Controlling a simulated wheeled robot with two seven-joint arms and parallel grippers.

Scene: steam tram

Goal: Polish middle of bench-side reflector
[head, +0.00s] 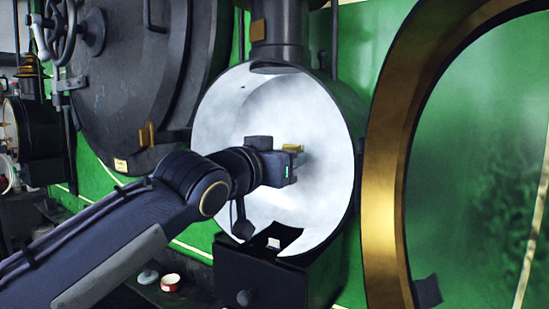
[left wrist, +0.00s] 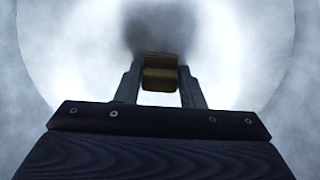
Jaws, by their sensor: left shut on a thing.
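The reflector (head: 325,115) is a large, round white dish with cloudy grey haze on its surface, inside a dark lamp housing on the green tram. It fills the left wrist view (left wrist: 60,60). My left gripper (head: 298,160) reaches in front of the dish's middle. It is shut on a small yellow-brown pad (left wrist: 160,78), which sits between the two fingers. The pad's far end lies against or very close to the dish; I cannot tell if it touches. A dark blurred patch shows on the dish just beyond the fingertips. My right gripper is not in view.
A dark box (head: 262,285) with an open top is under the dish. A brass ring (head: 382,190) stands close on the right. A dark round door (head: 140,85) is on the left. A small red-and-white tin (head: 170,282) sits low at the left.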

